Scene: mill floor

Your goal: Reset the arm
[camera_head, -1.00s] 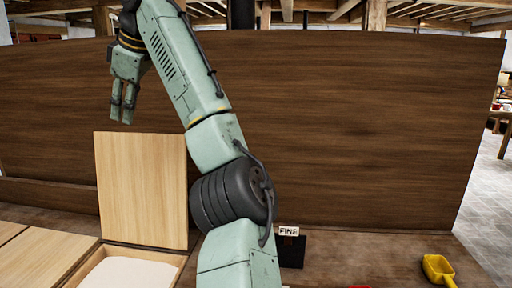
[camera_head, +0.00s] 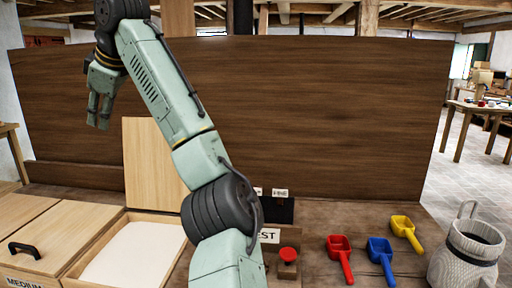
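My arm rises from the bottom middle of the head view and leans to the upper left. My gripper (camera_head: 99,112) hangs at the upper left with its fingers pointing down, in front of the dark wooden back panel (camera_head: 330,110). A narrow gap shows between the two fingers, and nothing is seen between them. It is above and to the left of the raised light-wood lid (camera_head: 150,165), apart from it. The arm hides part of the bench and part of a label.
An open bin (camera_head: 92,283) holds pale powder (camera_head: 135,255); a closed lid with a black handle (camera_head: 24,251) is left of it. Red (camera_head: 340,252), blue (camera_head: 380,257) and yellow (camera_head: 404,228) scoops lie right of a red knob (camera_head: 289,254). A grey woven jug (camera_head: 468,255) stands far right.

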